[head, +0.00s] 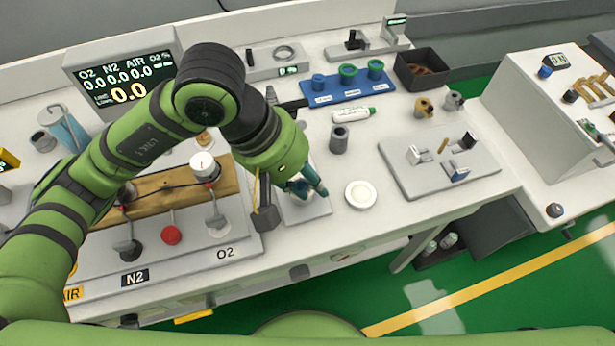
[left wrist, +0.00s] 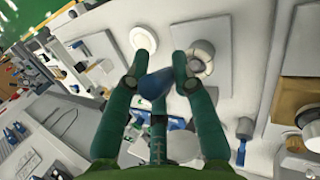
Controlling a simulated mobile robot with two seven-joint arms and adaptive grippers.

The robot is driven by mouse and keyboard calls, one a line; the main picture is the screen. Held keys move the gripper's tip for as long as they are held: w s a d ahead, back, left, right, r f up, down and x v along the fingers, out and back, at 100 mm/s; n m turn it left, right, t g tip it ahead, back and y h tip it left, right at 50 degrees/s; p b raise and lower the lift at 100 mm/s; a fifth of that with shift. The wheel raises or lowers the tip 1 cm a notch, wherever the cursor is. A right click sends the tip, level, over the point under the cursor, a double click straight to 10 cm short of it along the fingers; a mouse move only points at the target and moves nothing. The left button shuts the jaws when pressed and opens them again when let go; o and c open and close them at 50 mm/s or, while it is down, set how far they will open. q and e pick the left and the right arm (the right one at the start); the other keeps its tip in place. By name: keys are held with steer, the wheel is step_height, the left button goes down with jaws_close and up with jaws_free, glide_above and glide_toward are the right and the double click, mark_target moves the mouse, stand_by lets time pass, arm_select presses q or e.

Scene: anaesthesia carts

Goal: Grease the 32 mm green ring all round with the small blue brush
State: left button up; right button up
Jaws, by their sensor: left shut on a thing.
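My left gripper (head: 305,190) is low over a small light-grey plate (head: 312,212). In the left wrist view its fingers (left wrist: 158,82) are shut on a blue piece (left wrist: 154,88), which looks like the small blue brush; its tip is hard to make out. Just beside the right-hand finger in that view, a round grey fitting with a pale rim (left wrist: 203,50) stands on the plate; I cannot tell whether the brush touches it. No green ring can be told on it. A blue rack (head: 335,98) at the back holds blue and green round pieces. My right gripper is not in view.
A white round dish (head: 360,195) lies right of the plate. The gas panel (head: 190,240) is at the left, a grey tray (head: 440,170) at the right.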

arm_select(q)
steer(key=shift+r+p, duration=1.35)
steer(key=shift+r, duration=2.15)
steer(key=shift+w, duration=0.1)
